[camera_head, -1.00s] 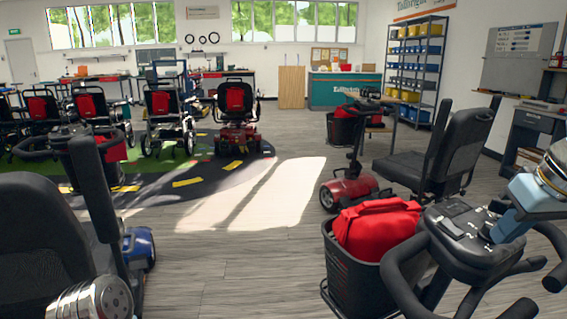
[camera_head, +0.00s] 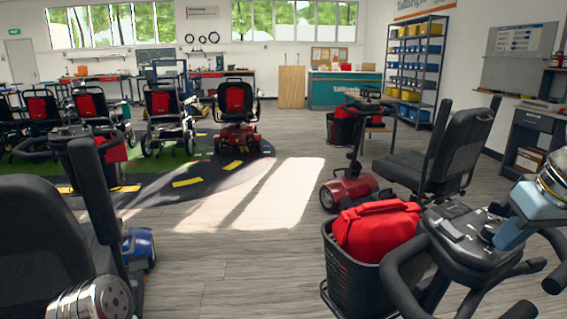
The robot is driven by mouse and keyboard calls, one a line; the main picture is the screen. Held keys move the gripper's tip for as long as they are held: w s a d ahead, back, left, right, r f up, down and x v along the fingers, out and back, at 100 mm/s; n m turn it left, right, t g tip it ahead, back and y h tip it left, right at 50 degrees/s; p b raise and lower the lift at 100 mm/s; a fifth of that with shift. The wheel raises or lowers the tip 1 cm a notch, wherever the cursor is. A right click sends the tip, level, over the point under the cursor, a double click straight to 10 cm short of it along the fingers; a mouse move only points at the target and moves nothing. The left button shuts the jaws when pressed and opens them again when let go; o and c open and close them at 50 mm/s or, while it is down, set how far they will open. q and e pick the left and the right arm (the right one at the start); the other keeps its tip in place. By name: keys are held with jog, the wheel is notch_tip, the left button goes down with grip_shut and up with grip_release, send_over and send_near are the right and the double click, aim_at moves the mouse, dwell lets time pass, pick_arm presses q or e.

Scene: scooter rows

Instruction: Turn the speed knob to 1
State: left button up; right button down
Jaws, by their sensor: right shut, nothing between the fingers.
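The near scooter's black control panel (camera_head: 465,240) is at the lower right, between dark looped handlebars. A small dark knob (camera_head: 489,232) stands on the panel. Its markings and setting are too small to read. My right gripper (camera_head: 508,238), light blue, reaches in from the right with its tips low beside the knob. It is shut with nothing between its fingers. I cannot tell whether it touches the knob. My left gripper is out of view; only a metal part of my left arm shows at the lower left.
A black basket (camera_head: 350,287) holding a red bag (camera_head: 377,231) sits in front of the panel. A red scooter with a black seat (camera_head: 437,157) stands behind it. A dark seat (camera_head: 40,240) fills the lower left. The floor between is clear.

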jog(key=shift+d+r+p, duration=0.2)
jog(key=shift+d+p, duration=0.15)
jog(key=shift+d, duration=0.2)
jog(key=shift+w+d+p, duration=0.15)
jog(key=shift+d+p, duration=0.1)
jog(key=shift+p, duration=0.1)
jog(key=shift+d, duration=0.15)
jog(key=shift+w, duration=0.1)
jog(key=shift+w+d+v, duration=0.1)
jog(key=shift+w+v, duration=0.05)
jog(key=shift+v, duration=1.3)
jog(key=shift+w+d+v, duration=0.1)
jog(key=shift+w+v, duration=0.05)
jog(key=shift+v, duration=1.3)
jog(key=shift+r, duration=0.1)
